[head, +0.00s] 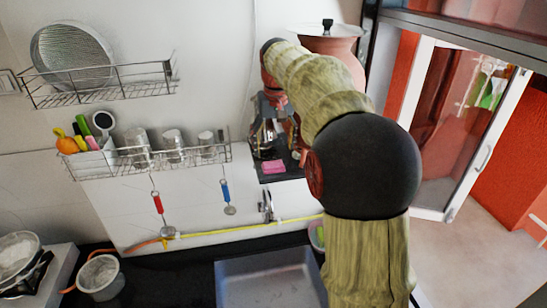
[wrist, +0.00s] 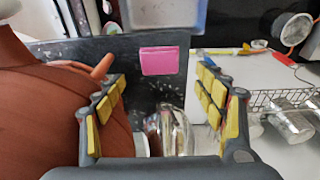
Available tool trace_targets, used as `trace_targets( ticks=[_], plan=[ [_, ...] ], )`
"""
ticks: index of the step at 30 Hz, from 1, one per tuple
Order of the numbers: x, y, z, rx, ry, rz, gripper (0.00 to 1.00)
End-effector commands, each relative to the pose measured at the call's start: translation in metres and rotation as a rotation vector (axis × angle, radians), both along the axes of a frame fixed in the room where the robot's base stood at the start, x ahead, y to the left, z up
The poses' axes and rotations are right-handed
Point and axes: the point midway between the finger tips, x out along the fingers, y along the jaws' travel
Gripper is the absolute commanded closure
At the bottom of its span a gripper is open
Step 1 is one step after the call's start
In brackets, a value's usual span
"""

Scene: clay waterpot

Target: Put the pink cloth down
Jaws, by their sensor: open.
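The pink cloth (head: 273,167) lies flat on a small dark shelf (head: 282,175), near its front edge, in the head view. It also shows in the wrist view (wrist: 165,60) as a small pink rectangle on the dark surface, beyond my fingertips. My gripper (wrist: 162,76) is open, with its two yellow-padded fingers spread wide and nothing held between them. The cloth is apart from both fingers. In the head view my arm hides part of the shelf, and my gripper shows only in part just above and behind the cloth.
A large clay pot (wrist: 35,105) stands close at the left in the wrist view, near the left finger. A shiny metal and glass vessel (wrist: 172,130) stands between the fingers. A wire rack with metal cups (head: 140,157) hangs left of the shelf. A sink (head: 270,280) lies below.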

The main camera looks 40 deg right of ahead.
Motion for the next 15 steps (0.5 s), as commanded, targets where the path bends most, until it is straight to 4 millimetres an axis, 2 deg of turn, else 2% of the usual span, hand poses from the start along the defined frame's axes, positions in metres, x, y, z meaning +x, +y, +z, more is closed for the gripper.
trace_targets(
  ticks=[3,6,10,15],
  plan=[
    [-0.002,0.001,0.022,-0.001,-0.002,0.000,0.30],
    [-0.004,0.002,0.036,0.000,-0.001,0.000,0.30],
    [-0.006,0.003,0.047,0.000,0.000,0.000,0.30],
    [-0.007,0.004,0.051,0.000,0.001,0.000,0.30]
  ],
)
